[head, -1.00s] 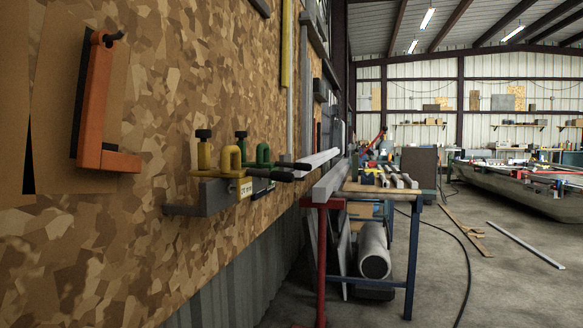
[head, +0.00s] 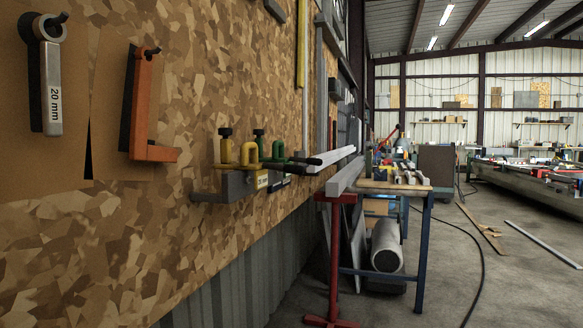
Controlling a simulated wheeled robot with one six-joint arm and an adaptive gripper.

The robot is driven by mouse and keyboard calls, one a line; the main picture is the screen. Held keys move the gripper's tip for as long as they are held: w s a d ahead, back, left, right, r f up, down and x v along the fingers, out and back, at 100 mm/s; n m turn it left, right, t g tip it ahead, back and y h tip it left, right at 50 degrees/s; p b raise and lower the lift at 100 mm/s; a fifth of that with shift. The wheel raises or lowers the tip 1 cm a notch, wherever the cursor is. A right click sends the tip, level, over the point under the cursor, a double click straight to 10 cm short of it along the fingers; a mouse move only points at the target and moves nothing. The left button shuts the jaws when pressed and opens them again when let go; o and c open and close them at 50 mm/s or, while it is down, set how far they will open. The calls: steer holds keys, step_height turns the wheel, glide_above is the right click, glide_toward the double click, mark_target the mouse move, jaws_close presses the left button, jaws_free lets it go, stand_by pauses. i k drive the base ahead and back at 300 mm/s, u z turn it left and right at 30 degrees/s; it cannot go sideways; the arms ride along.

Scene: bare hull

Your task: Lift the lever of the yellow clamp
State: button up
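The yellow clamp (head: 239,153) is mounted on a grey bracket (head: 222,187) on the chipboard wall, near the middle of the head view. It has a dark knob on top and a dark lever handle (head: 285,167) that appears to point right, roughly level. A green clamp (head: 275,152) sits right behind it and partly overlaps it, so which handle belongs to which clamp is hard to tell. My gripper is not in view.
An orange square-shaped tool (head: 143,105) and a wrench marked 20 mm (head: 53,80) hang on the wall at left. A red stand (head: 334,250) holds a long grey bar, beside a blue-legged workbench (head: 420,240).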

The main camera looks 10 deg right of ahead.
mark_target(297, 169)
steer(key=k, duration=0.1)
steer(key=z, duration=1.4)
steer(key=i, duration=0.8)
steer(key=u, duration=1.9)
